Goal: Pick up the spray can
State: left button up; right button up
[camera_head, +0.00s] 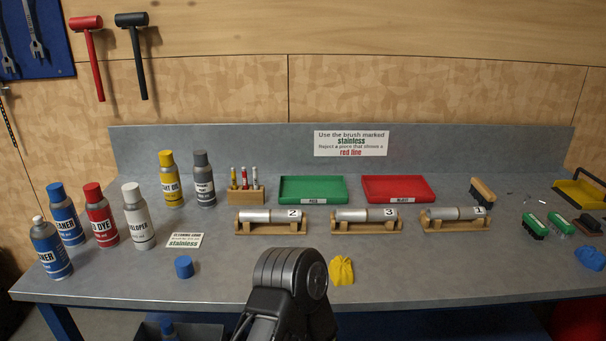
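Several spray cans stand upright on the left of the bench. The nearest is a blue cleaner can (50,250) with its white nozzle bare. Behind it stand a second blue cleaner can (66,215) with its cap on, a red dye can (101,216) and a white developer can (138,217). A yellow can (169,180) and a grey can (203,180) stand further back. A loose blue cap (183,267) lies on the bench. A dark link of my own arm rises at bottom centre; neither gripper shows.
Three metal tubes on wooden stands (270,229) cross the middle of the grey bench (240,275). A green tray (313,202) and a red tray (398,202) lie behind. A crumpled yellow item (341,270) lies near my arm. Brushes (534,226) lie right.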

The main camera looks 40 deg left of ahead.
aim_at(45, 237)
jog(key=u, duration=2.7)
jog(key=i+j+z, duration=0.3)
jog(key=j, duration=0.4)
jog(key=i+j+z, duration=0.1)
jog(key=i+j, duration=0.2)
jog(key=i+j+z, duration=0.15)
jog(key=j, duration=0.3)
jog(key=i+j+z, duration=0.15)
jog(key=j, duration=0.25)
jog(key=i+j+z, duration=0.15)
jog(key=j, duration=0.25)
jog(key=i+j+z, duration=0.15)
jog(key=j, duration=0.3)
jog(key=k, duration=0.05)
